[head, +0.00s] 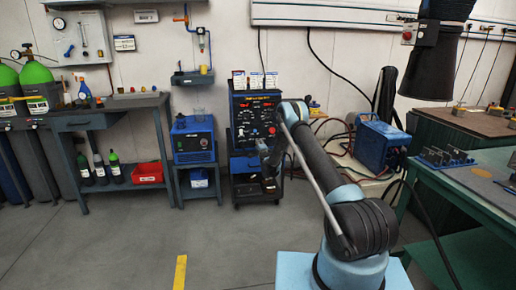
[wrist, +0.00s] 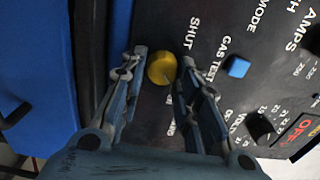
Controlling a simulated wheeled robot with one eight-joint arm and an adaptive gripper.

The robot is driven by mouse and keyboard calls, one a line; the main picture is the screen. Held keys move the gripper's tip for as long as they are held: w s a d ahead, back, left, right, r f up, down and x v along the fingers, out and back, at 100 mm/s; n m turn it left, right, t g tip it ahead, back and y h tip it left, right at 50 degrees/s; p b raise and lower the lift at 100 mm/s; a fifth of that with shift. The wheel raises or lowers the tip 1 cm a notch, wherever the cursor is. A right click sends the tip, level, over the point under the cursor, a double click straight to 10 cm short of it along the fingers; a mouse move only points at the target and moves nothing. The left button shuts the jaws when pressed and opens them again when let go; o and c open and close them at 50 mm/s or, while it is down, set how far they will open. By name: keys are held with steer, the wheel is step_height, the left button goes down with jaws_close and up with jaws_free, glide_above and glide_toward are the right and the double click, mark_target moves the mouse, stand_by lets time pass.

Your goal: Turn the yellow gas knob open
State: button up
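The yellow gas knob (wrist: 161,69) is on the dark front panel (wrist: 225,35) of a welding machine, in the wrist view. A thin pointer mark on it runs toward the lower right. The word SHUT is printed to its upper right; lettering below it is partly hidden by a finger. My gripper (wrist: 161,60) is open, with one finger on each side of the knob and narrow gaps; I cannot tell whether either touches. In the head view my gripper (head: 268,150) is small and dark in front of the blue machine (head: 240,103), and the knob cannot be made out.
A blue button (wrist: 236,67) and a black knob (wrist: 260,127) lie right of the yellow knob. In the head view a blue unit (head: 193,140) stands left of the machine and another blue box (head: 378,143) right.

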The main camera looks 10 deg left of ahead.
steer(key=shift+o, duration=1.2)
steer(key=shift+w+d+f, duration=0.1)
steer(key=shift+d, duration=0.05)
steer(key=shift+a, duration=0.2)
steer(key=v, duration=1.2)
steer(key=shift+d, duration=0.1)
